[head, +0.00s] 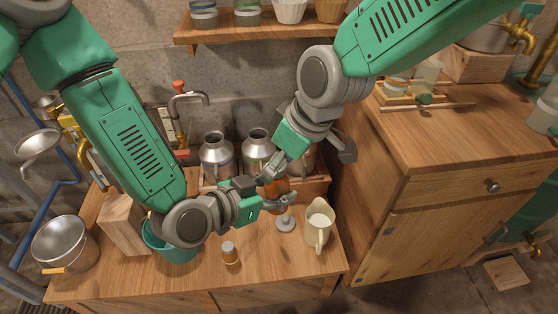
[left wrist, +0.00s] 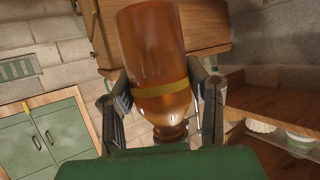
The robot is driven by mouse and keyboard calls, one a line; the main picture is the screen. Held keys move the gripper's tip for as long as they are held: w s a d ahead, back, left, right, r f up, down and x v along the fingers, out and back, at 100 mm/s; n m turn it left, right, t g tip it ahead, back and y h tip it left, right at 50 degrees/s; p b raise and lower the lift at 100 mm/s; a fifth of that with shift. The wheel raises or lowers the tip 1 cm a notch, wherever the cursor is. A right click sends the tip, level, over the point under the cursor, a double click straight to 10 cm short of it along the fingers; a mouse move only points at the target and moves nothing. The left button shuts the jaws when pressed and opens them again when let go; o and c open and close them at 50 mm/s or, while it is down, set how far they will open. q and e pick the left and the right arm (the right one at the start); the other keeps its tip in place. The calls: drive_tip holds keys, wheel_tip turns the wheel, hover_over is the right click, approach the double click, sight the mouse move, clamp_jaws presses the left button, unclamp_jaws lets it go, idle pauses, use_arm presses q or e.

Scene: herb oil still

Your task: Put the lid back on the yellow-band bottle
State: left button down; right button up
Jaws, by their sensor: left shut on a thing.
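My left gripper (head: 277,192) is shut on the amber yellow-band bottle (head: 280,186), just above the back of the low bench. In the left wrist view the bottle (left wrist: 152,45) sits between both fingers, its yellow band level with them and its neck toward the bottom of the picture. My right gripper (head: 270,172) comes down from the upper right, close to the bottle; its fingertips overlap the left gripper, so whether it is open or holds anything is unclear. A small grey round piece with a knob (head: 285,223) stands on the bench; I cannot tell if it is the lid.
A cream jug (head: 318,226) stands right of the grey piece. A small brown jar with a grey cap (head: 230,253) is at the front. A teal bucket (head: 168,246) and metal bowl (head: 64,243) are left. Metal cans (head: 217,158) stand behind. The front right bench is clear.

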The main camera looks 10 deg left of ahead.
drive_tip(key=shift+r, duration=2.35)
drive_tip(key=shift+f, duration=0.1)
drive_tip(key=shift+c, duration=0.3)
